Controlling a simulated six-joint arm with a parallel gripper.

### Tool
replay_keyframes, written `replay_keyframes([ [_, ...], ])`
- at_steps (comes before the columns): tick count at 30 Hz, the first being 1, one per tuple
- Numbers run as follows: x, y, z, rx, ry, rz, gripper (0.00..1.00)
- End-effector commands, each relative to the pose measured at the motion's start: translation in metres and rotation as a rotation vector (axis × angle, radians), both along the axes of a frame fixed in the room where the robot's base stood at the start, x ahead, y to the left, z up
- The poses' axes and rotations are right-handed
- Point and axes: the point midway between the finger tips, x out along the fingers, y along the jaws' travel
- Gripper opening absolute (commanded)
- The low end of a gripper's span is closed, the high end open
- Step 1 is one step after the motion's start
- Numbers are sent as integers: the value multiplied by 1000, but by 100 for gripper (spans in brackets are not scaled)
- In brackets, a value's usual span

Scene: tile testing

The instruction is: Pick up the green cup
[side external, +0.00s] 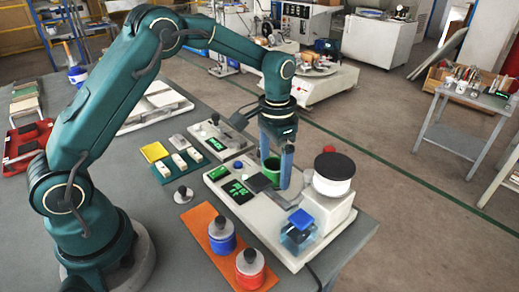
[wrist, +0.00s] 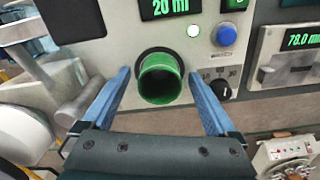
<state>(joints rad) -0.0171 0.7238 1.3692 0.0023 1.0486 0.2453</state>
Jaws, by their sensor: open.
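The green cup (side external: 271,168) stands on the pale instrument with the green displays, below my wrist. In the wrist view the cup (wrist: 160,80) is hollow, its round opening facing the camera. My gripper (side external: 276,173) points down over the instrument with its two blue fingers spread. The wrist view shows the gripper (wrist: 159,76) with one finger on each side of the cup and a visible gap on both sides. The fingers partly hide the cup in the side view.
A white cylinder with a black top (side external: 334,167) and a clear blue container (side external: 298,236) stand close to the gripper's right. An orange tray (side external: 207,222) holds blue and red jars at the front. A blue button (wrist: 226,35) and black knob (wrist: 220,88) sit beside the cup.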

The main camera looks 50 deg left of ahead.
Motion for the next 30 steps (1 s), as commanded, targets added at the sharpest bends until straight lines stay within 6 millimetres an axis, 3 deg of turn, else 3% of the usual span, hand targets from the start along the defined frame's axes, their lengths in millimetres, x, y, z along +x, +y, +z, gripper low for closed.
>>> replay_keyframes([
  [10, 0, 0, -6, 1, -1, 0, 93],
  [11, 0, 0, -6, 1, -1, 0, 85],
  [15, 0, 0, -6, 1, -1, 0, 32],
  [18, 0, 0, -6, 1, -1, 0, 0],
  [30, 0, 0, 1, 0, -3, 0, 0],
])
